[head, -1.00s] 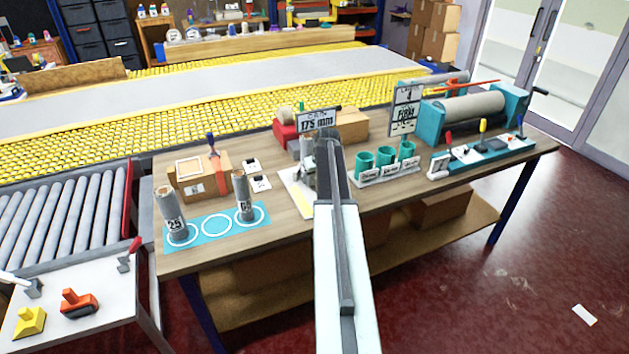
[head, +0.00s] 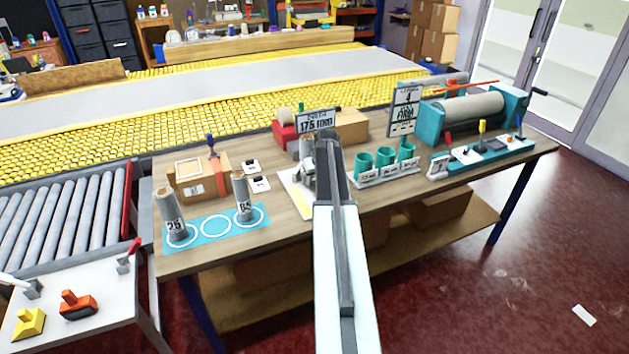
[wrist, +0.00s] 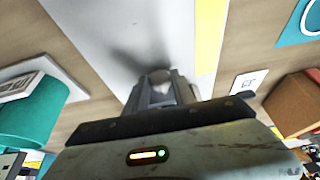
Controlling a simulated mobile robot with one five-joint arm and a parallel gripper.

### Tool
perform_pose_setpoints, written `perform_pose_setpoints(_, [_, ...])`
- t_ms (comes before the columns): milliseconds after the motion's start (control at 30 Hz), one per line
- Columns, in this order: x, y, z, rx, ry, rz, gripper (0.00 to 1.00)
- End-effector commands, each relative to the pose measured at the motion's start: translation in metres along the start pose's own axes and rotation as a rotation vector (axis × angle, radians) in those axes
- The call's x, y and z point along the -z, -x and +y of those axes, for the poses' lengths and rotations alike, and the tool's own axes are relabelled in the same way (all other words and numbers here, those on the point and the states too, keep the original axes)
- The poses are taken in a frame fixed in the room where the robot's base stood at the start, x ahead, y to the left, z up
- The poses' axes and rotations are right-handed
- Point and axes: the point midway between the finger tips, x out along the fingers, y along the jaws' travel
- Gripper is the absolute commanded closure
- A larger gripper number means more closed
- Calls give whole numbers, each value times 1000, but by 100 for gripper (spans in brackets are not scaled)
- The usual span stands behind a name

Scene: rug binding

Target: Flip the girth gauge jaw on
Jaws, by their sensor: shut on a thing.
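The girth gauge seems to be the grey device (head: 307,176) on a white plate (head: 295,198) at the middle of the bench. My arm reaches over its right side and hides much of it. In the wrist view my gripper (wrist: 160,90) points down over the white plate. Its fingers are close together on a small rounded grey piece (wrist: 161,77), which looks like the gauge's jaw. I cannot tell from here how far that piece is turned. The fingertips are hidden behind my arm in the head view.
Three teal cups (head: 386,157) stand close right of my arm. A sign (head: 317,120) stands behind the gauge. Two grey rolls (head: 174,215) stand on a blue mat (head: 215,226) at left, near a cardboard box (head: 203,178). A teal roller machine (head: 470,112) is at right.

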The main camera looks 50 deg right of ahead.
Motion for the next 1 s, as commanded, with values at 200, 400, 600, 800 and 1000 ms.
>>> perform_pose_setpoints(200, [0, 0, 0, -1, 0, 0, 100])
perform_pose_setpoints(400, [0, 0, 0, -1, 1, 0, 100])
perform_pose_setpoints(600, [-10, 4, -1, -1, 0, 0, 100])
perform_pose_setpoints(800, [-48, 20, -2, 0, 1, 0, 100])
perform_pose_setpoints(1000, [-68, 28, -1, 1, 1, -1, 100])
